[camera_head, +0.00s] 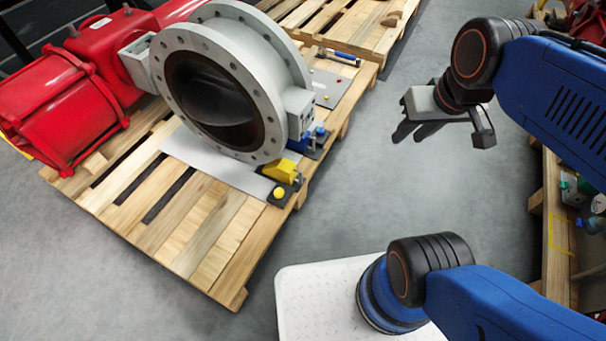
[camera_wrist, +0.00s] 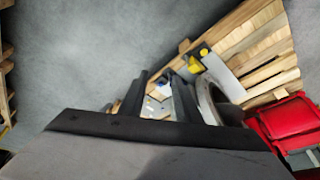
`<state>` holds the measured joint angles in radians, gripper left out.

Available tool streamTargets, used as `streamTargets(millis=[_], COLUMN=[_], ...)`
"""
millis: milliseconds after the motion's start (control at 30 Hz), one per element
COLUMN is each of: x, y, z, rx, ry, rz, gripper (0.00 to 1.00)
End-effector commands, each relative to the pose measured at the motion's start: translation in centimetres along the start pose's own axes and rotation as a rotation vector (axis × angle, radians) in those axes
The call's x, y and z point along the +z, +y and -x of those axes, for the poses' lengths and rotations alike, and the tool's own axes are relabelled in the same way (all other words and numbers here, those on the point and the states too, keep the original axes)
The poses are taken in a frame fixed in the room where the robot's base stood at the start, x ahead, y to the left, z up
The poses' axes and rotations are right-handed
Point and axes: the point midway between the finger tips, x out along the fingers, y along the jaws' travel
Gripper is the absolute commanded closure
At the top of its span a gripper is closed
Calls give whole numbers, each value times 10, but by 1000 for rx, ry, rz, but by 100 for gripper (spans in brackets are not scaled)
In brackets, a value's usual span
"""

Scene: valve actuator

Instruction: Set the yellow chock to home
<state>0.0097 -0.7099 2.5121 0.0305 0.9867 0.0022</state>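The yellow chock (camera_head: 281,172) sits on a dark base plate at the pallet's right edge, beside the foot of the grey valve (camera_head: 225,85). A round yellow knob (camera_head: 279,192) is on the dark plate just in front of it. In the wrist view the yellow chock (camera_wrist: 195,66) is small, beyond the fingers and to their right. My gripper (camera_head: 446,130) is in the air right of the pallet, well apart from the chock. In the wrist view its dark fingers (camera_wrist: 160,88) stand apart, with nothing held between them. No mark for home can be made out.
The wooden pallet (camera_head: 225,262) carries the valve and its red actuator (camera_head: 62,110). Blue parts (camera_head: 310,140) stand right behind the chock. Another plate (camera_head: 330,88) with small buttons lies farther back. Grey floor (camera_head: 355,195) is clear between the pallet and my arm. Shelving stands at the right.

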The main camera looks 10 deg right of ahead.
Motion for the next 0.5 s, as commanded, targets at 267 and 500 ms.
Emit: streamTargets(millis=[267, 500], x=[-32, -59], y=[-9, -16], z=[-25, -50], rx=[-59, -112], ry=[-167, -307], rz=[-93, -176], gripper=[70, 70])
